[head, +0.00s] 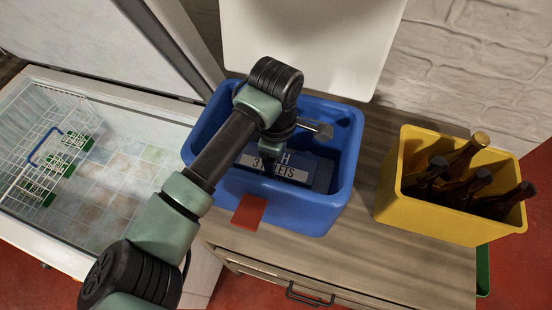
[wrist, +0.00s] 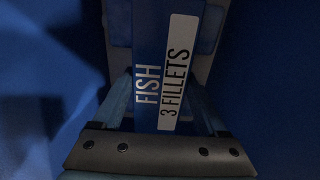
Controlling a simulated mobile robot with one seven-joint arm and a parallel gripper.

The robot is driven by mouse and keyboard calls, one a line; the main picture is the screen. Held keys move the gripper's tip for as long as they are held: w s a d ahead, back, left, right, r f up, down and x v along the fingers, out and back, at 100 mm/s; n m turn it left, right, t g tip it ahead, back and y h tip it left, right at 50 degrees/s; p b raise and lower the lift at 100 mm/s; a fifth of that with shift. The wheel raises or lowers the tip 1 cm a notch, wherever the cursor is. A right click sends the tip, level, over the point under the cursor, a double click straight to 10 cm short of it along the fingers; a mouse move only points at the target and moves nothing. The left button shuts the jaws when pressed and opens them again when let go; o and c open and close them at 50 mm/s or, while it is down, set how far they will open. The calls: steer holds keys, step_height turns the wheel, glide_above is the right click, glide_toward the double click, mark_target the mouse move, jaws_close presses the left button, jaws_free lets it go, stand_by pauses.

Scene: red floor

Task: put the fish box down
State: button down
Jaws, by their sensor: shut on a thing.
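The fish box (head: 322,174) is blue with a white label and lies inside a blue bin (head: 318,215) on a wooden cabinet. In the wrist view the box (wrist: 147,60) reads "FISH 3 FILLETS". My gripper (head: 284,152) reaches down into the bin from above. In the wrist view my gripper (wrist: 170,108) has one finger on each side of the box and is shut on it. The arm hides part of the box in the head view. I cannot tell whether the box's underside touches the bin floor.
A yellow crate (head: 425,213) with several brown bottles (head: 462,160) stands right of the bin. An open chest freezer (head: 95,255) with a wire basket (head: 30,130) of green boxes is at left.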

steer(key=shift+f, duration=0.2)
jaws_free()
steer(key=shift+r, duration=0.2)
steer(key=shift+r+p, duration=0.45)
steer(key=shift+r, duration=0.25)
step_height(320, 180, up, 11)
steer(key=b, duration=0.2)
steer(key=shift+r, duration=0.15)
